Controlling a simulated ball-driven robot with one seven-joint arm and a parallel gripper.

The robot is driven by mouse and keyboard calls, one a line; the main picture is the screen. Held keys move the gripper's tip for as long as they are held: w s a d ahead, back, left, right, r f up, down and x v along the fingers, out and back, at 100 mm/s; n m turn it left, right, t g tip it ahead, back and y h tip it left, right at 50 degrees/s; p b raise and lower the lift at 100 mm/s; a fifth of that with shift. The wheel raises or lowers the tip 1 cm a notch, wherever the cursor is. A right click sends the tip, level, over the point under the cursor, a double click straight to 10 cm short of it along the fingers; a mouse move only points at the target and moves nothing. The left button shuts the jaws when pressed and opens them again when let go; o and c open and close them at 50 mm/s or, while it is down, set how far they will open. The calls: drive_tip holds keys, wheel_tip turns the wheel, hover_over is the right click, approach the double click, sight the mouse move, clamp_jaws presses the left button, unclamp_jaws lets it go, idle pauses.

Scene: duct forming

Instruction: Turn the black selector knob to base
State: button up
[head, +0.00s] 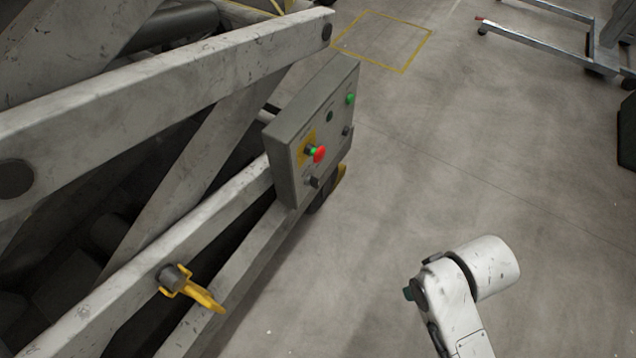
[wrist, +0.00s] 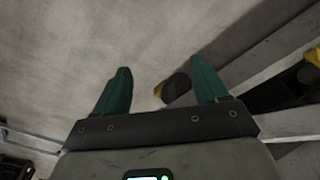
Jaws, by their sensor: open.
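A grey control box (head: 283,170) is fixed to the machine frame, left of centre in the head view. Its face carries small dark knobs: a lower black knob (head: 312,182) near the bottom corner and another dark knob (head: 347,131) at the right edge. I cannot read any labels or tell which way either knob points. My gripper is open and empty in the wrist view (wrist: 160,72), with two teal fingers apart. In the head view my arm is at the lower right, well apart from the box, and only a bit of teal shows.
A red mushroom button (head: 319,154) on a yellow plate and a green button (head: 350,99) share the box face. A yellow handle (head: 204,297) sticks out from the frame below. Grey beams fill the left. Open floor (head: 430,170) lies between box and arm.

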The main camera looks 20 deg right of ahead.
drive_tip(key=w+a+f+t+y+b, duration=0.1)
drive_tip(key=w+f+b, duration=0.2)
drive_tip(key=w+a+f+n+y+b, duration=0.1)
drive_tip(key=w+f+b, duration=0.1)
drive_tip(key=f+b, duration=0.1)
drive_tip(key=w+a+f+n+t+y+b, duration=0.1)
drive_tip(key=w+a+f+b, duration=0.1)
drive_tip(key=w+f+b, duration=0.1)
drive_tip(key=shift+w+f+t+y, duration=0.3)
drive_tip(key=shift+w+f, duration=0.05)
drive_tip(key=shift+f, duration=0.45)
drive_tip(key=shift+c, duration=0.3)
drive_tip(key=n+t+y+b, duration=0.3)
drive_tip(key=t+y+b, duration=0.6)
drive_tip(key=b, duration=1)
approach(317, 188)
drive_tip(key=w+a, duration=0.2)
drive_tip(key=w+a+t+h+b, duration=0.1)
drive_tip(key=w+a, duration=0.1)
drive_tip(key=w, duration=0.1)
drive_tip(key=w+a+r+t, duration=0.1)
drive_tip(key=w+a, duration=0.1)
drive_tip(key=shift+w+a+h, duration=0.3)
drive_tip(key=shift+w+h, duration=0.05)
drive_tip(key=shift+h, duration=0.05)
drive_tip(key=shift+c, duration=0.2)
drive_tip(key=c, duration=1)
